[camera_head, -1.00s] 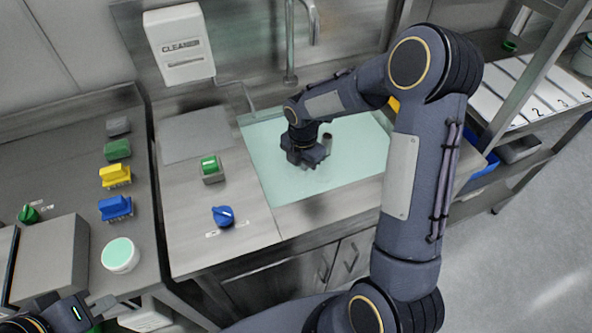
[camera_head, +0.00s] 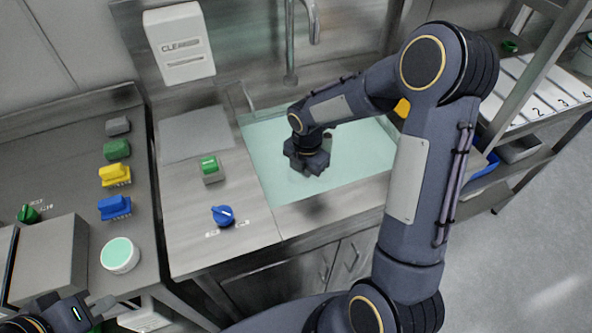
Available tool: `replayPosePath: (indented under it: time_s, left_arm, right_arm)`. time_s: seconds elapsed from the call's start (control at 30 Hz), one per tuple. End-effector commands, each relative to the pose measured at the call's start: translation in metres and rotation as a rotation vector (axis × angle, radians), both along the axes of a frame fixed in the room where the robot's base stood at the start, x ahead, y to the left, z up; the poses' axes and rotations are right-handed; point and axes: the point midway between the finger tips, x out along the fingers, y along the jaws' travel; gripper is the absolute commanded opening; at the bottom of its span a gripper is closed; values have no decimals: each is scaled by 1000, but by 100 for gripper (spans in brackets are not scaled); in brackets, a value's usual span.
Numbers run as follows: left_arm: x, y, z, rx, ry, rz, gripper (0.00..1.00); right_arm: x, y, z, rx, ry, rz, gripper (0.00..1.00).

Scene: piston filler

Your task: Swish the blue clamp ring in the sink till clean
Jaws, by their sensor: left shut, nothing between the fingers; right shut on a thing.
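The sink (camera_head: 352,182) is filled with pale green water, set in the steel counter. My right gripper (camera_head: 306,170) is down in the sink, its fingers at or under the water and mostly hidden by its own body. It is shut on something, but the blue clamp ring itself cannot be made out. My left gripper (camera_head: 98,308) is at the bottom left corner, shut and empty, close to the front of the left counter and below the white tub.
A cleaner dispenser (camera_head: 180,45) hangs behind the sink, beside the tap (camera_head: 290,50). A blue knob (camera_head: 223,215) and green switch (camera_head: 211,168) sit left of the sink. Coloured blocks (camera_head: 115,175) and a white tub (camera_head: 120,255) stand on the left counter. A shelf rack (camera_head: 530,85) is at right.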

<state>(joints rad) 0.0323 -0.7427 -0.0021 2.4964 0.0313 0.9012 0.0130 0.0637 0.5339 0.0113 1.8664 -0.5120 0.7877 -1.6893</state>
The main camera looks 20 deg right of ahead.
Motion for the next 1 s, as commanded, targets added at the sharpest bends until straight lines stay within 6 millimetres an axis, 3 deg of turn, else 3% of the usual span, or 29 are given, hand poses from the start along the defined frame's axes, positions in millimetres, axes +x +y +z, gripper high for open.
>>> replayPosePath:
  time_s: [0.53, 1.0]
  left_arm:
    - [0, 0, 6, 0, 0, 0, 0]
    - [0, 0, 5, 0, 0, 0, 0]
  right_arm:
    - [23, -1, 0, 0, 0, 1, 0]
    - [20, -1, 0, 0, 0, 0, 0]
